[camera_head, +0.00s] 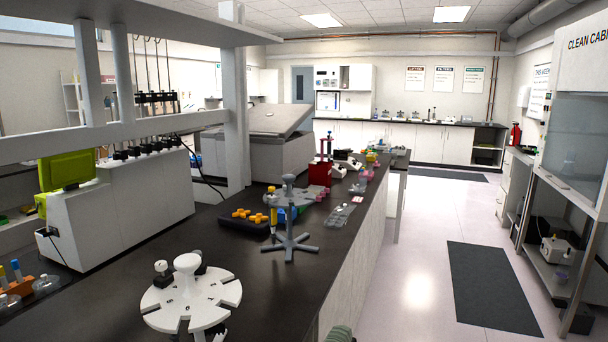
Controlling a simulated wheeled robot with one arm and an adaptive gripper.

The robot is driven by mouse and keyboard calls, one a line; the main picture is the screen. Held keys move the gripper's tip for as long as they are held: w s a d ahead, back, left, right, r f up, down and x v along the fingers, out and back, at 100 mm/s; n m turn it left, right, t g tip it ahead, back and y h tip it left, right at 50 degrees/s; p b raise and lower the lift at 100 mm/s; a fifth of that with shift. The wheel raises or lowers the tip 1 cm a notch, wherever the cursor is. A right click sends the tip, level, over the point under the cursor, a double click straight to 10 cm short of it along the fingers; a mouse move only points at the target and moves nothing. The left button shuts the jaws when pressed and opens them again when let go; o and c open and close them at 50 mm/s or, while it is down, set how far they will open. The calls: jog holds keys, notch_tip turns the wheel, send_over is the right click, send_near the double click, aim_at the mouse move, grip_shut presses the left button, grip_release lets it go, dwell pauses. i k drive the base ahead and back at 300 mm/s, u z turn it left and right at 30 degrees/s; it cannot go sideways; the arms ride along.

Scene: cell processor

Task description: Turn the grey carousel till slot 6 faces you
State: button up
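A grey carousel stand (290,243) with a star-shaped foot stands upright on the dark bench, near its right edge. Its slotted grey top (290,192) has a central knob, and a yellow-and-dark pipette (273,211) hangs at its left side. Slot numbers on it are too small to read. Nearer, at the bottom of the view, is a pale, almost white slotted disc (205,297) with a round central knob. It has small marks beside its slots that I cannot read surely, and dark parts show at its edge.
The dark bench top (258,300) is clear between the two carousels. A black rack with orange pieces (245,219) stands left of the grey one, clear trays (341,215) right of it. A white machine (120,215) fills the left. Open floor (415,270) lies right.

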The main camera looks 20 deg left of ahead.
aim_at(300, 198)
jog(key=i, duration=1.7)
jog(key=u, duration=2.7)
